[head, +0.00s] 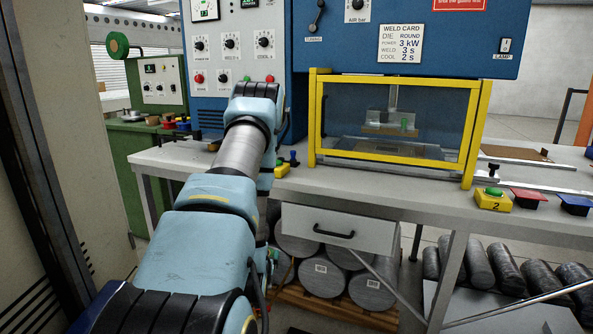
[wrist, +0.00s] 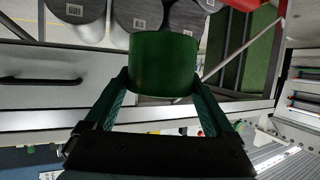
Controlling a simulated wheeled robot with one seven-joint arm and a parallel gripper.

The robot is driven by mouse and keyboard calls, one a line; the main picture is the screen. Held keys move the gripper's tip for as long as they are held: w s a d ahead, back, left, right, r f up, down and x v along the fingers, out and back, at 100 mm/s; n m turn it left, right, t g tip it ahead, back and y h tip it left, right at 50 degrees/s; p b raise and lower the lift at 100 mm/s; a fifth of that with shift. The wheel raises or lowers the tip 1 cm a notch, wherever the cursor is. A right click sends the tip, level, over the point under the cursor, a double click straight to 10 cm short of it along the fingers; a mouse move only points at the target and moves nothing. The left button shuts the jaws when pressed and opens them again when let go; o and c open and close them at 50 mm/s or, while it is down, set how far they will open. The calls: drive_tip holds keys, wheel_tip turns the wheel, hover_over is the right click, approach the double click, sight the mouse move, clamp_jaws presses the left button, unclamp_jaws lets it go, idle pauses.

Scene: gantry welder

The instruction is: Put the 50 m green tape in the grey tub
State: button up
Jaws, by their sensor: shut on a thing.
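My gripper (wrist: 160,82) is shut on a plain dark green roll (wrist: 163,62), with one finger on each side of it. No marking shows on the roll's visible side, so I cannot read a length. In the head view my arm covers the gripper and the roll. In the wrist view the roll is held in front of a grey bench edge, with grey rolls behind. I cannot make out a grey tub in either view.
A drawer (head: 338,228) sits under the bench top, above large grey rolls (head: 321,277). A green bench stands left.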

drive_tip(key=shift+s+r+p, duration=0.1)
drive_tip(key=shift+r+p, duration=0.3)
drive_tip(key=shift+r, duration=0.5)
drive_tip(key=v, duration=0.5)
drive_tip(key=shift+r, duration=0.2)
